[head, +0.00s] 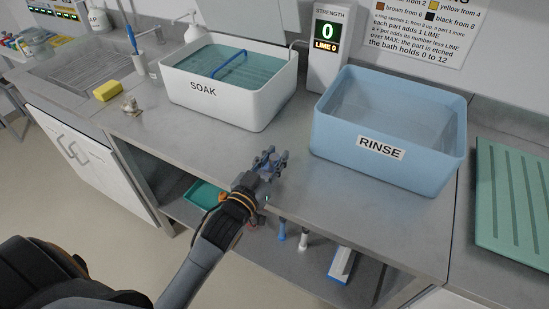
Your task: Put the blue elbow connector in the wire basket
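My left gripper (273,158) is over the front part of the steel counter, between the SOAK bath and the RINSE bath. Its fingers point away from me. A small bluish patch shows at the fingers, but I cannot tell whether it is the blue elbow connector or part of the gripper. No blue elbow connector shows clearly elsewhere. A blue bar (229,63) lies across the water in the white SOAK bath (205,92); it may be a basket handle, but no wire mesh can be made out. My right gripper is not in view.
The blue RINSE bath (335,140) stands at the right, with a green ribbed mat (515,205) beyond it. A strength display (326,45) reads 0. A yellow sponge (108,90) and a small beige fitting (131,105) lie left. The counter's front middle is mostly clear.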

